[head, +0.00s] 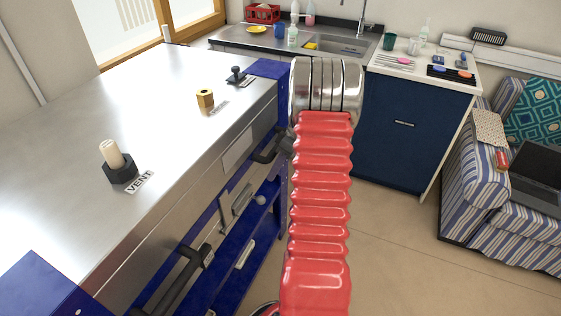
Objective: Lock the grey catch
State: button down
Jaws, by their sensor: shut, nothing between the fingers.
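The kiln has a bare metal lid (150,85) with blue corners, and it looks closed. On its front, between two black handles, is a small light grey fitting (241,198) that looks like the grey catch. It is too small to tell whether it is locked. A second pale grey fitting (245,252) sits lower on the blue front. My arm, with red bellows and a metal wrist, rises just right of the kiln front. My gripper does not show; the arm seems to hide it.
A black handle (180,282) juts from the kiln front; another (263,153) is close beside my arm. A vent plug (115,160), a brass nut (205,100) and a dark knob (236,74) stand on the lid. Floor (395,240) is free before the striped sofa (470,200).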

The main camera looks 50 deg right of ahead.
jog(key=shift+s+a+f, duration=0.2)
jog(key=shift+a+f, duration=0.55)
jog(key=shift+a, duration=0.25)
jog(key=shift+s+a+f, duration=0.15)
jog(key=shift+a+f, duration=0.55)
jog(key=shift+a, duration=0.3)
jog(key=shift+s, duration=0.15)
